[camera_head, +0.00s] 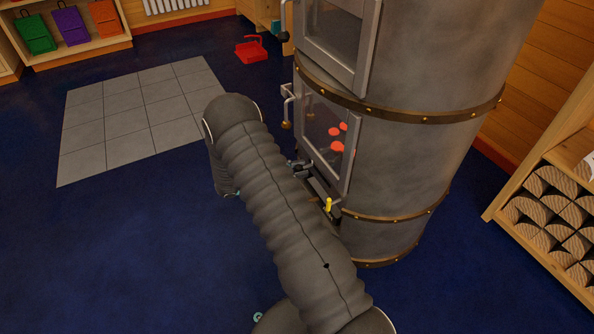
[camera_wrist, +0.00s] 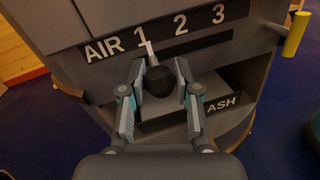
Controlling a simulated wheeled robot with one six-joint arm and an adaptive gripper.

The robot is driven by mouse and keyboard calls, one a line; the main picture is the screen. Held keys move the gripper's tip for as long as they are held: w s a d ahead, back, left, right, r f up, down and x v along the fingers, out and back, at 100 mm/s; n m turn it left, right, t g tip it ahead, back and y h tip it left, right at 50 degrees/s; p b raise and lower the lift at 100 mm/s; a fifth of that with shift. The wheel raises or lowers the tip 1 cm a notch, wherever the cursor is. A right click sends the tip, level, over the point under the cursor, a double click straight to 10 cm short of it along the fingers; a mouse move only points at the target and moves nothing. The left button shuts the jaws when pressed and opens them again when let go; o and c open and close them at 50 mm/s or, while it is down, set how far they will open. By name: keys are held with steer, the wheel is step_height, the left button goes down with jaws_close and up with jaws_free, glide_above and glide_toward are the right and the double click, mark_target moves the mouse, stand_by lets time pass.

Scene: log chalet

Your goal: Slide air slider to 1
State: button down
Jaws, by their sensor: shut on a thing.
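The air slider's dark round knob (camera_wrist: 160,82) sits between the two fingers of my gripper (camera_wrist: 160,76) in the wrist view. My gripper is shut on this knob. A pale pointer (camera_wrist: 150,52) rises from the knob to the black scale plate (camera_wrist: 165,32), marked AIR 1 2 3. The pointer's tip is just right of the 1, closer to it than to the 2. In the head view my arm covers part of the stove front, and the knob cannot be made out clearly.
The grey round stove (camera_head: 425,120) has a glazed door (camera_head: 325,135) with a red glow. A yellow handle (camera_wrist: 296,34) is right of the scale, and an ASH plate (camera_wrist: 218,103) is below. A log rack (camera_head: 545,215) stands right.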

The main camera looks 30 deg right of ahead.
steer(key=shift+w+d, duration=0.1)
steer(key=shift+w, duration=0.35)
steer(key=c, duration=0.8)
jaws_free()
steer(key=a, duration=0.4)
steer(key=w+a, duration=0.1)
steer(key=a, duration=0.3)
steer(key=w+a, duration=0.1)
steer(key=a, duration=0.3)
